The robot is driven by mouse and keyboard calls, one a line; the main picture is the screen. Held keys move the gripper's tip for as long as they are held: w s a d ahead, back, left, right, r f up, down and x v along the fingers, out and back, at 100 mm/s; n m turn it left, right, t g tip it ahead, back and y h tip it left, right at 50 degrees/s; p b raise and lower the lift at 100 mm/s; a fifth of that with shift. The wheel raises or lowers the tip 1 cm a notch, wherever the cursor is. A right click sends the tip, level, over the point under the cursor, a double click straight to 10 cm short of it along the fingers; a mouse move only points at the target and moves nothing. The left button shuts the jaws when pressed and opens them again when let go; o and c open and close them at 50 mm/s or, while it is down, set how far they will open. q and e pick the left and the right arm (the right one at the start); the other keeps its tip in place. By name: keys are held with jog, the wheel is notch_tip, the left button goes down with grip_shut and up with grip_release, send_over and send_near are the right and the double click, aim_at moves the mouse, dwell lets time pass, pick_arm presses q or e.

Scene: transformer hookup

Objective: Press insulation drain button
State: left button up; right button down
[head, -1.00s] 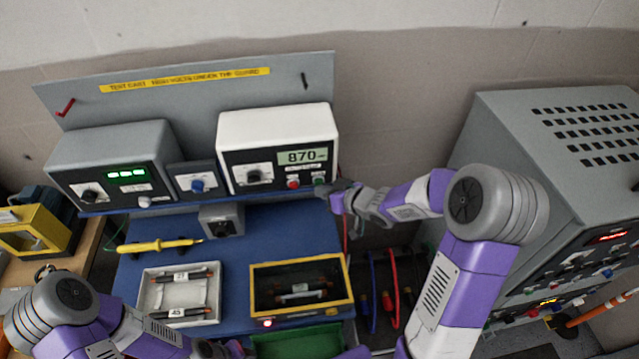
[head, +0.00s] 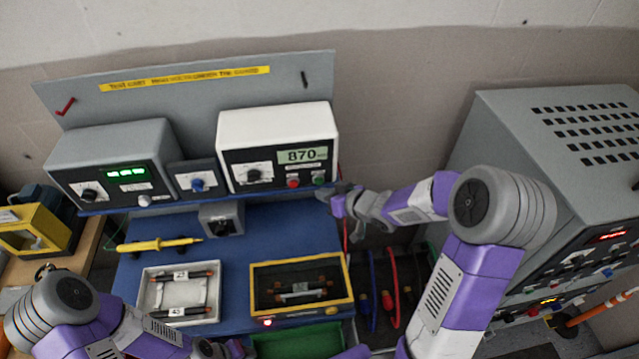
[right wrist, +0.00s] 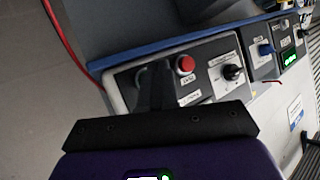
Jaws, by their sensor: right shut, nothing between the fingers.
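The white insulation tester (head: 275,125) stands on the cart's shelf, its display reading 870. A red button (head: 293,182) and a green button (head: 319,178) sit below the display; their labels are too small to read. My right gripper (head: 325,194) is shut and empty, its tip just below and in front of the green button. I cannot tell whether it touches the panel. In the right wrist view the dark fingers (right wrist: 155,86) lie over the panel left of the red button (right wrist: 186,64), and the green button is hidden.
A dial (head: 254,174) is left of the buttons. A grey unit (head: 112,157) with a green display stands further left. Below are a yellow probe (head: 158,245), a white tray (head: 150,287) and a yellow-framed box (head: 300,268). Red and blue cables hang right of the cart.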

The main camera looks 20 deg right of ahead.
jog(key=s, duration=0.2)
jog(key=s+a, duration=0.1)
jog(key=s, duration=0.1)
jog(key=s+b, duration=0.1)
jog(key=shift+s+a, duration=0.25)
jog(key=shift+s, duration=0.15)
dwell(0.8)
